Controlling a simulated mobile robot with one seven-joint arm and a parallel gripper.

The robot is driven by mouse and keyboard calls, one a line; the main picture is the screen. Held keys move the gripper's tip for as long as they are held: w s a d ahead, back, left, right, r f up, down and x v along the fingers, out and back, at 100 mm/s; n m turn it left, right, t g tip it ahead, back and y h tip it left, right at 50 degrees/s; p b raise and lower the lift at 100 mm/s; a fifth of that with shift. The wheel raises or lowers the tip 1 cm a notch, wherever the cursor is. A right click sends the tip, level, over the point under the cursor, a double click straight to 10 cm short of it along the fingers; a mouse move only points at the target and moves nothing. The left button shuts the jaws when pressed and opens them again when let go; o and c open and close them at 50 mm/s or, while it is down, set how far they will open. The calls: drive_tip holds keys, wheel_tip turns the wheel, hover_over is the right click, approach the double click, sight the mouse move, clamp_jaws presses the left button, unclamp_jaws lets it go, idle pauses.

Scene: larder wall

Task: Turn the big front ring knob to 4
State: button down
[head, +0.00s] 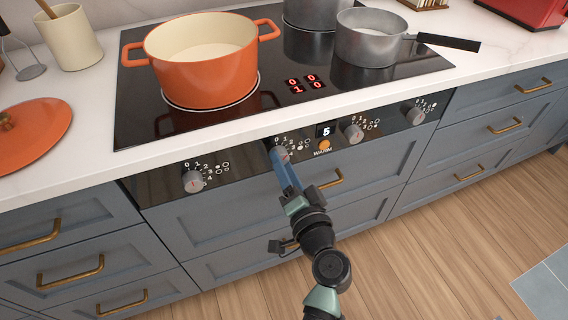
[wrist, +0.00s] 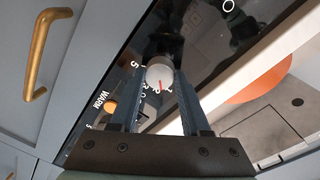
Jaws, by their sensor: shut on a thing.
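My gripper (head: 281,165) is shut on the second knob from the left (head: 279,154) on the front panel. In the wrist view the knob (wrist: 159,74) is grey and round, between the two fingers of my gripper (wrist: 160,85). Its red mark points down in that picture, near the small printed numbers; some of the scale is hidden by the fingers. The front left ring (head: 212,108) shows as a pale rim under an orange pot (head: 204,65).
Other knobs are at far left (head: 194,181), right of the gripper (head: 354,132) and far right (head: 415,116). A small display (head: 326,130) reads 5 above an orange WARM button (head: 324,145). A brass drawer handle (head: 325,181) is close to my gripper.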

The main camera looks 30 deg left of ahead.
drive_tip(key=shift+w+d+m+g+y+p, duration=0.25)
drive_tip(key=shift+m+p, duration=1.25)
drive_tip(key=shift+m, duration=2.1)
drive_tip(key=shift+s+a+m+g+y+p, duration=0.25)
drive_tip(key=shift+m+p, duration=1.25)
drive_tip(key=shift+m, duration=2.1)
drive_tip(key=shift+w+d, duration=0.1)
drive_tip(key=shift+c, duration=1.8)
unclamp_jaws()
drive_tip(key=p+v, duration=0.1)
drive_tip(key=v, duration=1.2)
drive_tip(key=shift+r+h, duration=0.2)
drive_tip(key=shift+h, duration=0.1)
